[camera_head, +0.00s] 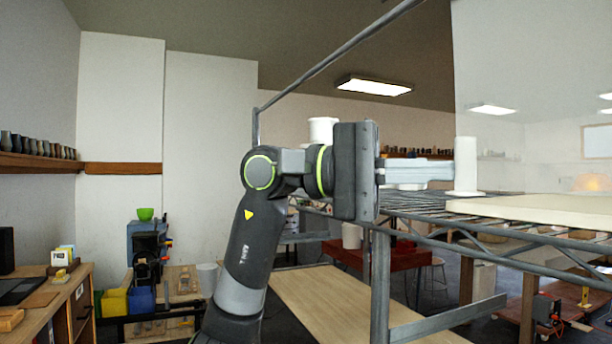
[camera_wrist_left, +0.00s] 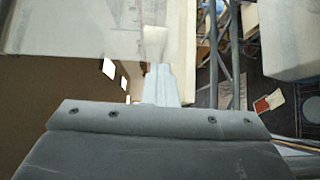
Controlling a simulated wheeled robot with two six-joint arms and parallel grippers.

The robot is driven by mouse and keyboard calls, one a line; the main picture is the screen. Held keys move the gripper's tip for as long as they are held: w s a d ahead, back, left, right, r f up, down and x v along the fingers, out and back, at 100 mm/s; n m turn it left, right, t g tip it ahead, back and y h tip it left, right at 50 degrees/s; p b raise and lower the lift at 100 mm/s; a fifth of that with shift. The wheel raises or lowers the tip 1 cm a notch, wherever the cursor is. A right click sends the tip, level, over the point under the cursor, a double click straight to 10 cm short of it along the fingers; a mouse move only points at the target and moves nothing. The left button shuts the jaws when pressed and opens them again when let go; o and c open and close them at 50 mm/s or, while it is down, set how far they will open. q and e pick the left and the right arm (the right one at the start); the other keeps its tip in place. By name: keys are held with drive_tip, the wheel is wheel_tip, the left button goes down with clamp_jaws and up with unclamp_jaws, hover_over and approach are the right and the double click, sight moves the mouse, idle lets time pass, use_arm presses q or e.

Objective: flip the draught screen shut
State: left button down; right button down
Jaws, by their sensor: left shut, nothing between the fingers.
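The draught screen seems to be the large clear panel (camera_head: 530,90) standing upright at the right of the head view. It also shows at the upper left of the wrist view (camera_wrist_left: 70,25). A white upright tab (camera_head: 466,163) stands at its near lower edge, and in the wrist view the tab (camera_wrist_left: 155,42) lies just beyond my fingertips. My left gripper (camera_head: 440,170) is shut and empty, pointing right, its tips close to the tab; I cannot tell whether they touch. Its closed fingers show in the wrist view (camera_wrist_left: 160,88). My right gripper is not in view.
A wire rack shelf (camera_head: 440,213) with metal posts and a slanting rail surrounds my left gripper. A pale slab (camera_head: 545,208) lies on the shelf at right. A red table (camera_head: 400,258) stands behind. A wooden desk (camera_head: 50,310) is at far left.

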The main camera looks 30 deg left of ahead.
use_arm(q)
drive_tip(key=shift+f, duration=0.1)
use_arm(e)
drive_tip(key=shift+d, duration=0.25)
